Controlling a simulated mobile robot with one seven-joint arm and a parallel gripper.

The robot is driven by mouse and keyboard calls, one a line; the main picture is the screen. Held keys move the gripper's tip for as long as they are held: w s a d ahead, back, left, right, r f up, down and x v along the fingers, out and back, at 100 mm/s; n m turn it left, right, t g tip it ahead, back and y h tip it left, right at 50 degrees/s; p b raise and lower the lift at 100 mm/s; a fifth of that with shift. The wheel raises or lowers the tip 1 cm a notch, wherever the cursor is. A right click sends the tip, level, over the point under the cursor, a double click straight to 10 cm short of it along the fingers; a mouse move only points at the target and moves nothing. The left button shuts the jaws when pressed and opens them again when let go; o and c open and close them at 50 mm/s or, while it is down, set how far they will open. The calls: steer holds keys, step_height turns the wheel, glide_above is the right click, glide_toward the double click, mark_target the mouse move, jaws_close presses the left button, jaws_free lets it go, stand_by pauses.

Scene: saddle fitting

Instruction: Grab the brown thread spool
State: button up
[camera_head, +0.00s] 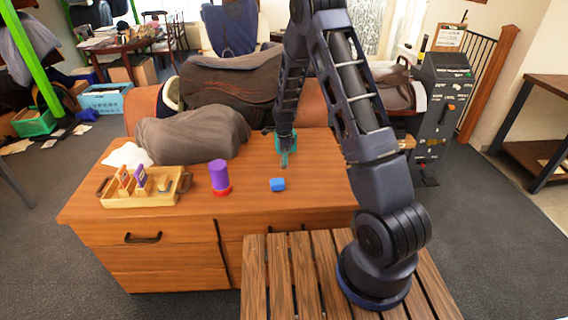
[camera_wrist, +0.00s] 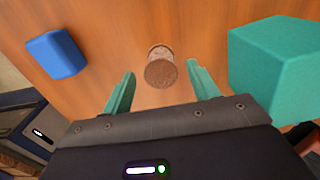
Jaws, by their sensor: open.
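The brown thread spool (camera_wrist: 161,68) stands on the wooden tabletop in the wrist view, a small brown cylinder seen from above at a slant. My gripper (camera_wrist: 160,82) is open, with one teal finger to the left of the spool and one to the right. The spool lies between the lines of the fingers, near their tips and slightly beyond them, and nothing is held. In the head view my gripper (camera_head: 285,162) points down over the table's right half. I cannot make out the spool there.
A blue block (camera_wrist: 56,54) lies left of the fingers; it also shows in the head view (camera_head: 277,184). A teal block (camera_wrist: 275,70) is close to the right finger. A purple cylinder (camera_head: 218,175) on a red base and a wooden tray (camera_head: 140,200) stand farther left on the table.

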steer(key=shift+f, duration=1.45)
steer(key=c, duration=1)
